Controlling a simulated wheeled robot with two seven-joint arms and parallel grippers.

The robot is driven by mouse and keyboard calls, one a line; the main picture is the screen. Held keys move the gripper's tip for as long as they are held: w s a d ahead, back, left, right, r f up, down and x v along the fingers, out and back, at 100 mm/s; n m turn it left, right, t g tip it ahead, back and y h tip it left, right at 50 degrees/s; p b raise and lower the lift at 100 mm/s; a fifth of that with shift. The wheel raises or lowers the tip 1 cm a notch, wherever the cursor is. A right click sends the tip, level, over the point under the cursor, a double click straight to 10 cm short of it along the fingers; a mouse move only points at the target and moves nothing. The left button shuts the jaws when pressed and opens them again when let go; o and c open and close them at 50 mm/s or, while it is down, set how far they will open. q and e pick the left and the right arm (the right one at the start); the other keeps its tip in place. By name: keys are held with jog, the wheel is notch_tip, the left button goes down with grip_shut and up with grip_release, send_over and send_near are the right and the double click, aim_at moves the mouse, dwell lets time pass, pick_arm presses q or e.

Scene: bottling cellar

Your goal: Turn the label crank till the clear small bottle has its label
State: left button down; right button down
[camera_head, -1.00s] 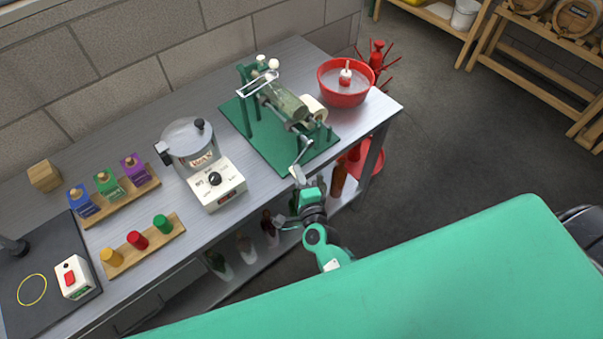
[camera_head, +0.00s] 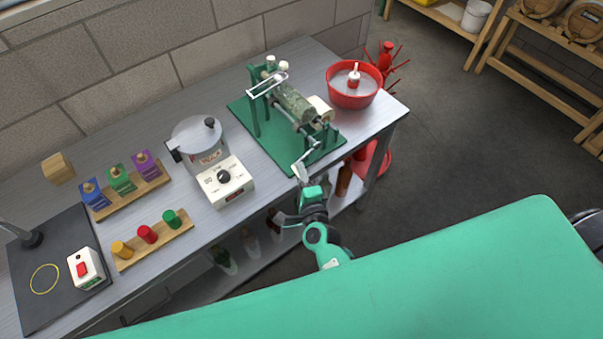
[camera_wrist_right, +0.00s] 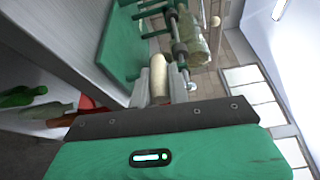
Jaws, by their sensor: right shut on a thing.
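The green labeller (camera_head: 256,122) stands on a green base at the right part of the bench. A clear, greenish bottle (camera_head: 292,103) lies on it; I cannot tell whether a label is on its glass. A white label roll (camera_head: 321,106) is beside it. The metal crank (camera_head: 309,153) hangs toward the bench's front edge. My right gripper (camera_head: 302,182) is shut on the crank's handle, just over that edge. In the right wrist view, the cream handle (camera_wrist_right: 158,78) rises from behind the dark jaw bar, with the bottle (camera_wrist_right: 193,40) beyond. My left gripper is out of view.
A red tub (camera_head: 351,92) stands right of the labeller. A grey pot (camera_head: 195,141) and white control box (camera_head: 228,182) stand left of it. Block racks (camera_head: 128,192) are farther left. Bottles (camera_head: 223,259) stand on the shelf below.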

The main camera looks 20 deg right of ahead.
jog(key=shift+r, duration=0.2)
jog(key=c, duration=1.3)
grip_release()
jog(key=shift+f, duration=0.15)
jog(key=shift+c, duration=0.2)
jog(key=shift+s+f, duration=0.1)
jog(key=shift+s, duration=0.4)
jog(key=s+b, duration=0.4)
jog(key=s, duration=0.8)
jog(key=shift+s+a+r+b, duration=0.25)
jog(key=shift+s+r+b, duration=0.1)
